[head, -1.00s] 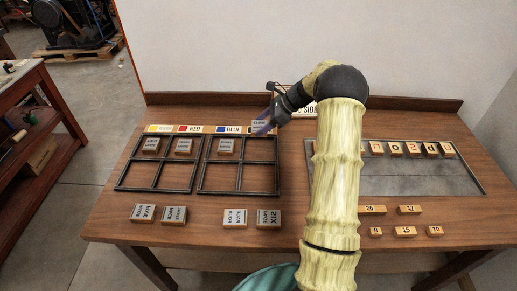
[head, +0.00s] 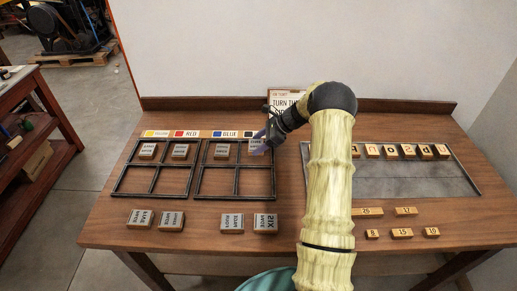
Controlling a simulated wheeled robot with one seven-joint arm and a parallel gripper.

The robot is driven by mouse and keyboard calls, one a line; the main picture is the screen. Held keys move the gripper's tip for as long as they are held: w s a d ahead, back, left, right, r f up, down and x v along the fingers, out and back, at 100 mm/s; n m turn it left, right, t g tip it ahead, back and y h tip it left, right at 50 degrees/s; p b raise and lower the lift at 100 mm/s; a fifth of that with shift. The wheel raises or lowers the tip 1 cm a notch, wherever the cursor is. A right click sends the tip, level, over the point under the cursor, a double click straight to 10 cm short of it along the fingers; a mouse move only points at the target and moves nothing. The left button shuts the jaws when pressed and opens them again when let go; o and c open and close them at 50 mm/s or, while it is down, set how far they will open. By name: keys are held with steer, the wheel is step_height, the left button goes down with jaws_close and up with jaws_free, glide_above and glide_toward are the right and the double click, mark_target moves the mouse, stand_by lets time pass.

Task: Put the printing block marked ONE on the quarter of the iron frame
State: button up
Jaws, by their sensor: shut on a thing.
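My gripper (head: 262,142) is shut on a small grey-faced printing block (head: 256,147). The block is at the back right quarter of the right iron frame (head: 236,197); I cannot tell whether it touches the table. Its lettering is too small to read, so I cannot confirm ONE. The left iron frame (head: 152,196) has blocks in its back left quarter (head: 148,151) and back right quarter (head: 181,151). Another block (head: 222,151) is in the right frame's back left quarter. The front quarters of both frames are empty.
Colour labels line the frames' back edge: yellow (head: 157,134), red (head: 187,134), blue (head: 224,134); one by my gripper is partly hidden. Several blocks, including one (head: 265,223), lie in front. My arm hides the middle.

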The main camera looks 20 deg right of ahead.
step_height(320, 180, down, 3)
steer(key=o, duration=1)
steer(key=shift+w+a, duration=0.1)
steer(key=shift+o, duration=0.2)
steer(key=v, duration=1.2)
steer(key=shift+w, duration=0.1)
